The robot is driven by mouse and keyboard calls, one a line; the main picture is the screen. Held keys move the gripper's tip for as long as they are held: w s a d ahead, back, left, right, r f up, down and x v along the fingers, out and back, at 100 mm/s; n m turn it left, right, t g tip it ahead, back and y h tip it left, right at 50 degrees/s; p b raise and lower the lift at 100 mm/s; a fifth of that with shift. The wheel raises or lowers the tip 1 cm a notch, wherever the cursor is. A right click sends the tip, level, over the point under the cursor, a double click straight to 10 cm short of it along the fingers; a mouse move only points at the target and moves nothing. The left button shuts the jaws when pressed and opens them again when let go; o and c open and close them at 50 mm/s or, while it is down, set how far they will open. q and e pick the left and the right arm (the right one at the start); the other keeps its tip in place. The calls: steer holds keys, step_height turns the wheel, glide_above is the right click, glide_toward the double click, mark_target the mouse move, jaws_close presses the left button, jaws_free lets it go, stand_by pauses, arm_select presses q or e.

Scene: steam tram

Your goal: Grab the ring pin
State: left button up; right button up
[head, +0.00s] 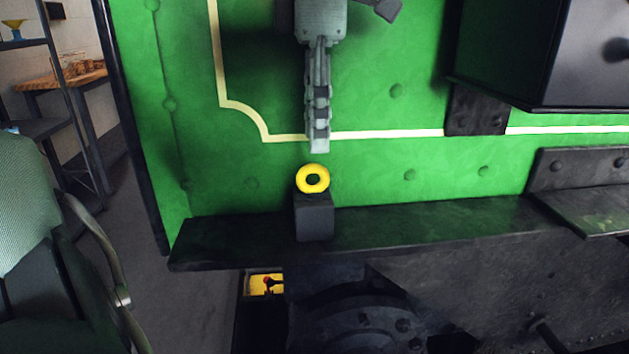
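The ring pin (302,181) shows as a yellow ring standing upright on top of a small dark block (314,217), in the middle of the head view. Any shank below the ring is hidden. My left gripper (318,144) hangs from the top of the view, grey, with its fingers pointing down. Its fingertips are just above the ring in the picture, with a small gap, so it is not holding the ring. I see the fingers edge-on, one behind the other, and cannot tell how far apart they are. My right gripper is not in view.
The dark block stands on a black ledge (430,226) along a green riveted panel (400,165). A black box (545,65) juts out at the upper right. A seat with a curved metal arm (100,240) is at the left. A shelf and wooden bench stand behind.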

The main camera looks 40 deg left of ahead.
mark_target(313, 168)
arm_select(q)
steer(key=f, duration=0.6)
steer(key=shift+s+a+f, duration=0.15)
steer(key=shift+a+f, duration=0.05)
steer(key=shift+f, duration=0.1)
jaws_close()
